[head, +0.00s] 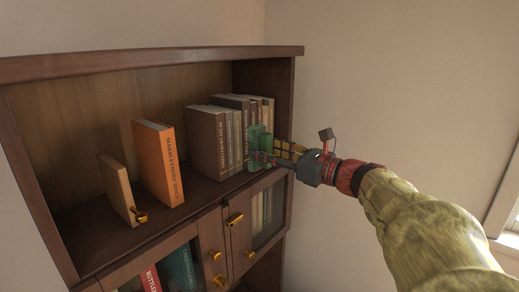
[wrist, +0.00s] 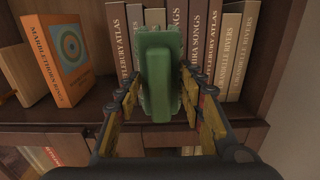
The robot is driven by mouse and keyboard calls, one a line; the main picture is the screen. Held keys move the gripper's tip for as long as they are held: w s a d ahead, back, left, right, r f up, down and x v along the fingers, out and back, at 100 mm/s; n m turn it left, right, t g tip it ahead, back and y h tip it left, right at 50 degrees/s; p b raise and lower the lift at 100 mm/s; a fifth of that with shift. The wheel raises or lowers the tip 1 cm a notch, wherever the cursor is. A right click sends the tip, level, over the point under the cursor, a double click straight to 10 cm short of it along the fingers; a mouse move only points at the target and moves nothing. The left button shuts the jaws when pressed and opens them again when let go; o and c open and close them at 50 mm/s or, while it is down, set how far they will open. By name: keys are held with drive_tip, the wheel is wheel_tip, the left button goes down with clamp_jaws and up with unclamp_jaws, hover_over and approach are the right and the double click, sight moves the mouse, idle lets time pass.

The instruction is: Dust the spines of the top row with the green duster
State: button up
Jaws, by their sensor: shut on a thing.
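The green duster (wrist: 160,75) is a block held between the fingers of my gripper (wrist: 160,108). In the head view the duster (head: 259,146) is upright at the right end of the top row, in front of the book spines, and my gripper (head: 272,156) reaches it from the right. The top row has several brown, grey and cream books (head: 208,142) standing together; their spines also show in the wrist view (wrist: 237,50). The duster hides part of the middle spines. Whether it touches them I cannot tell.
An orange book (head: 158,163) and a thin tan book (head: 117,190) stand apart to the left on the shelf (head: 148,222). Below are cabinet doors with gold knobs (head: 236,220) and more books. The bookcase's right side panel (head: 284,95) is close to my gripper.

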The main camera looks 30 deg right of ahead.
drive_tip(key=shift+s+d, duration=0.1)
drive_tip(key=shift+s, duration=0.15)
drive_tip(key=shift+v, duration=1.55)
